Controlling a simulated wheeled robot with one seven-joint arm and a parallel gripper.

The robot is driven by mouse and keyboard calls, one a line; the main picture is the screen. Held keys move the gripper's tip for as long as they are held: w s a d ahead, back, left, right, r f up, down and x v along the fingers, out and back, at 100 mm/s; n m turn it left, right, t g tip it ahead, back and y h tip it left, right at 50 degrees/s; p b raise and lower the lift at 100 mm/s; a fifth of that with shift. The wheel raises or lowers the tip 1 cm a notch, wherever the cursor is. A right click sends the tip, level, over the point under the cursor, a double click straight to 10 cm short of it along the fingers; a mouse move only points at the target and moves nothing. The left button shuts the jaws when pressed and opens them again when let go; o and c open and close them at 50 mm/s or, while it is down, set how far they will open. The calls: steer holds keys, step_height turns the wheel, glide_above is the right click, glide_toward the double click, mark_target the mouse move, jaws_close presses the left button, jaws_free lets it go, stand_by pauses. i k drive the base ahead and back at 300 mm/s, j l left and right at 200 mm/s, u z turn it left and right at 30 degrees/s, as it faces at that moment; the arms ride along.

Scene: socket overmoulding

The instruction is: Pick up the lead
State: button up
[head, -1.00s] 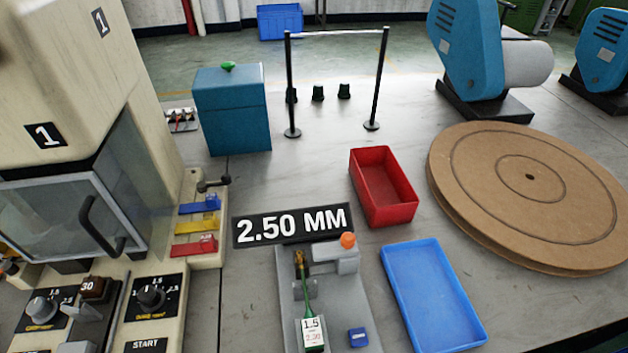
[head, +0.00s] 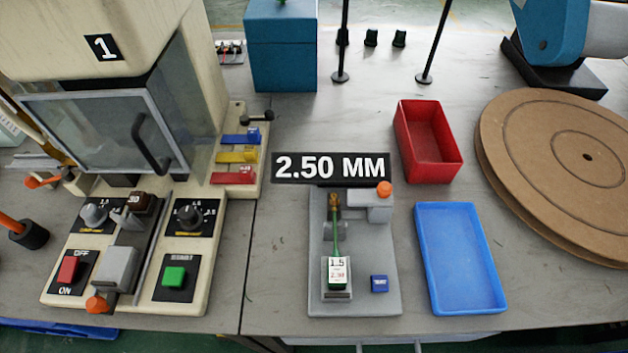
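The lead (head: 337,236) is a short green wire with a brass-coloured end at the top. It lies along a grey fixture (head: 388,255) on the table. A white tag (head: 338,272) reading 1.5 and, in red, what looks like 2.50 is at its near end. A black sign (head: 331,167) reading 2.50 MM stands just behind the fixture. A small blue button (head: 379,284) and an orange knob (head: 384,189) are on the fixture. My gripper is not in view.
A cream machine (head: 120,35) with a clear door, dials and switches stands on the left. A red bin (head: 430,145) and a blue tray (head: 460,258) sit right of the fixture. A round brown disc (head: 560,170) lies at the right. Two black posts (head: 341,76) stand behind.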

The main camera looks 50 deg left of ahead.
mark_target(336, 264)
steer(key=u, duration=1.05)
steer(key=k+z, duration=0.25)
steer(key=k+l+z, duration=0.1)
steer(key=z, duration=0.2)
steer(key=k, duration=0.1)
